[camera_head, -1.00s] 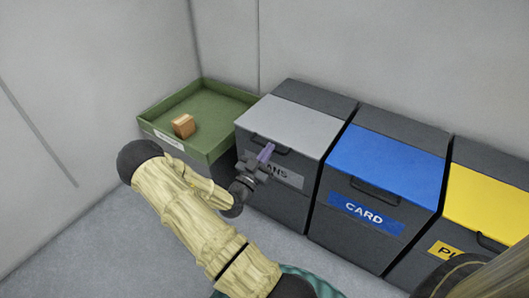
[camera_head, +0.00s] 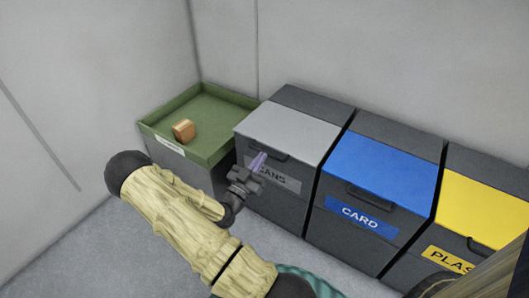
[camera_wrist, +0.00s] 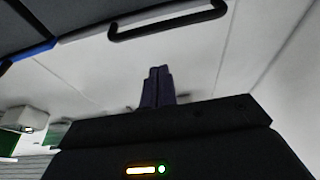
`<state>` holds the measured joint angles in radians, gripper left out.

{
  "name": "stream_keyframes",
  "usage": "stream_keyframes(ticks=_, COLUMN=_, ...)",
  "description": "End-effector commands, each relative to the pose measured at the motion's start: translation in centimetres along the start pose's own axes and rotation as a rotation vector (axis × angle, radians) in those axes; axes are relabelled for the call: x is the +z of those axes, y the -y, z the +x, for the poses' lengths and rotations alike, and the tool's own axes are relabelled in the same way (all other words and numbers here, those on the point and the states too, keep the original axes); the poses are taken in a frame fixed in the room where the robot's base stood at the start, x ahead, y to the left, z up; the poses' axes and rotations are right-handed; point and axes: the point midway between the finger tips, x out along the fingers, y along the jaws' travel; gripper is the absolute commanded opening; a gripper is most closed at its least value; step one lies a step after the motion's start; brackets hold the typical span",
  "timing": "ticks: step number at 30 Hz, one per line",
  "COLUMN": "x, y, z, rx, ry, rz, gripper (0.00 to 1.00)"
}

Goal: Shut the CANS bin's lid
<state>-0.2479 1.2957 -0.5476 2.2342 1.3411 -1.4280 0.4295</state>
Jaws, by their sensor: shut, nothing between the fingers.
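The CANS bin (camera_head: 270,210) is dark grey, with a grey label partly hidden by my gripper. Its light grey lid (camera_head: 287,130) lies flat across the top, level with the blue lid beside it, and I see no gap under it. A dark handle (camera_head: 265,152) is on the lid's front. My gripper (camera_head: 258,161) is shut and empty, in front of the label and just below the handle. In the wrist view the purple fingers (camera_wrist: 157,85) are together, with a dark handle (camera_wrist: 168,22) beyond them; contact cannot be told.
The CARD bin (camera_head: 350,238) with its blue lid stands to the right, then a yellow-lidded bin (camera_head: 460,220). To the left is a green tray (camera_head: 210,152) holding a brown block (camera_head: 183,130). Walls close off the back and left. Floor is clear at the lower left.

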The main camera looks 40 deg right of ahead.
Motion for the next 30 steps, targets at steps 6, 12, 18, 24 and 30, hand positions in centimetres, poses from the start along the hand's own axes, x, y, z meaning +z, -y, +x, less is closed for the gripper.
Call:
stream_keyframes(ticks=6, x=0.8, y=-0.1, z=-4.1, rx=0.001, ry=-0.002, rz=-0.001, gripper=0.00)
stream_keyframes(ticks=12, x=1.3, y=-0.1, z=-6.3, rx=0.005, ry=-0.004, rz=0.002, gripper=0.00)
stream_keyframes(ticks=18, x=1.4, y=-0.1, z=-6.6, rx=0.005, ry=-0.004, rz=0.003, gripper=0.00)
stream_keyframes(ticks=24, x=1.4, y=0.0, z=-6.7, rx=0.004, ry=-0.004, rz=0.003, gripper=0.00)
stream_keyframes(ticks=30, x=1.4, y=0.0, z=-6.7, rx=0.004, ry=-0.003, rz=0.003, gripper=0.00)
